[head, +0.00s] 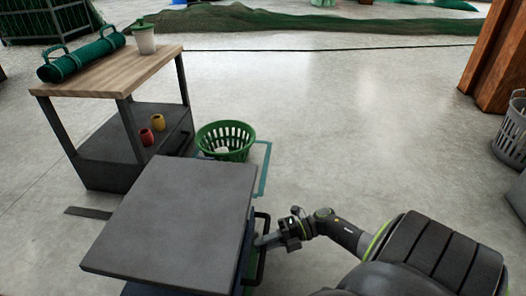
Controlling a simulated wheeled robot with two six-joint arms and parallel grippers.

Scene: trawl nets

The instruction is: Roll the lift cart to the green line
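The lift cart (175,215) stands in the lower middle, its flat dark grey top over a blue frame. A black handle (264,265) stands up along its right side. My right gripper (264,241) comes in from the right and is at this handle, its fingers overlapping the bar. Whether they are closed on it is too small to tell. A teal-green line (265,172) shows on the floor just beyond the cart, partly hidden by a green basket. A thin dark line (330,48) crosses the floor far back. My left gripper is not in view.
A wood-topped bench (115,73) stands at the left, close to the cart, with a green roll (80,58) and a lidded cup (145,40). The green basket (226,138) is just beyond the cart. A grey basket (512,135) and wooden post are at right. Middle floor is clear.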

